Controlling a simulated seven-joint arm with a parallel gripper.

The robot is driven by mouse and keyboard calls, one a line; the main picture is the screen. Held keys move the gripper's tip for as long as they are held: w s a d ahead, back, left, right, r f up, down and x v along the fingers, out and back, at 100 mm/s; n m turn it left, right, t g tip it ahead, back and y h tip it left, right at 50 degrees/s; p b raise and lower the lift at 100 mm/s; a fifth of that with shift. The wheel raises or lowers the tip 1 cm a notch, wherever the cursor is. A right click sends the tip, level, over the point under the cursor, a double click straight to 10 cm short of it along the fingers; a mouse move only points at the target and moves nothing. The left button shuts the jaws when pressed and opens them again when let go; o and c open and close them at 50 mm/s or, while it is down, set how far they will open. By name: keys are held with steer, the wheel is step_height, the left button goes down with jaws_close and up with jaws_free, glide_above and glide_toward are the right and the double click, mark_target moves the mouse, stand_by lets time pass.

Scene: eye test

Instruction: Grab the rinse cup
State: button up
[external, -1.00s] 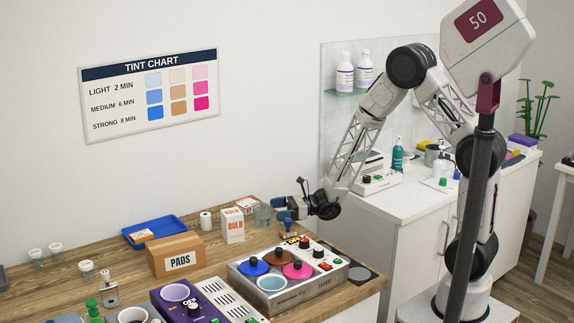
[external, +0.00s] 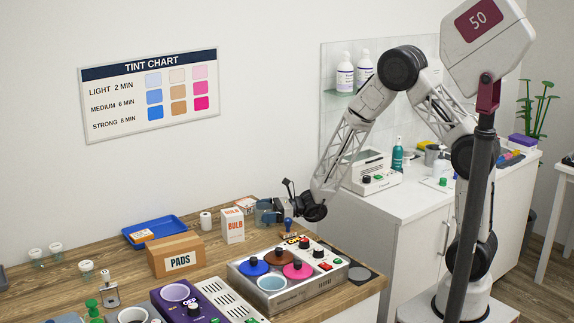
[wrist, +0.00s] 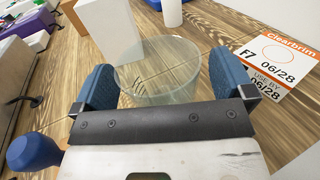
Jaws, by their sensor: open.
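The rinse cup appears to be the clear, see-through cup (wrist: 158,70) standing upright on the wooden counter in the wrist view. My gripper (wrist: 165,82) is open, with one blue finger pad on each side of the cup. The cup sits between the pads, and I cannot tell whether either touches it. In the external view my gripper (external: 268,211) is low over the counter's back edge, at the cup, which is mostly hidden there behind the fingers.
A white BULB box (external: 232,226) stands close left of the cup. A white cylinder (wrist: 172,12) is beyond it. An orange-and-white Clearbrim label (wrist: 275,62) is close at right in the wrist view. A blue-handled stamp (external: 288,227) and a warmer with coloured lids (external: 290,292) are nearby.

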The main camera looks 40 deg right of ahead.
steer(key=shift+w+a, duration=0.15)
steer(key=shift+a, duration=0.15)
stand_by(0.4)
steer(key=c, duration=0.9)
steer(key=shift+r, duration=0.1)
step_height(320, 180, up, 28)
steer(key=shift+f, duration=0.1)
steer(key=shift+a, duration=0.1)
stand_by(0.8)
